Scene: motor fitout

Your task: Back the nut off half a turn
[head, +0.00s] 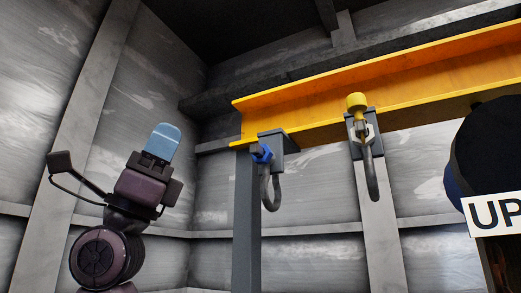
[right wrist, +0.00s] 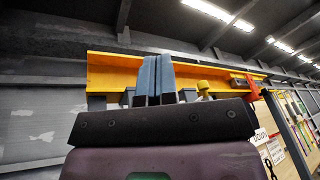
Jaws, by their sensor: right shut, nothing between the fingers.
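Two grey clamps hang on the yellow beam (head: 430,80). The left clamp (head: 283,142) carries a blue nut-like part (head: 261,153) on its side and a grey hook below. The right clamp (head: 376,142) carries a yellow-capped bolt (head: 356,103), with a metal nut or collar under the cap, and a long hook. The yellow cap also shows in the right wrist view (right wrist: 203,87), just right of my fingers. My right gripper (head: 162,140) points up, left of both clamps in the head view. Its blue fingers are together and empty (right wrist: 155,75). My left gripper is not in view.
A dark rounded shape (head: 490,145) and a white "UP" sign (head: 493,212) fill the right edge of the head view. A grey post (head: 246,205) stands under the beam's left end. Grey panelled walls stand behind. Between my gripper and the left clamp is open room.

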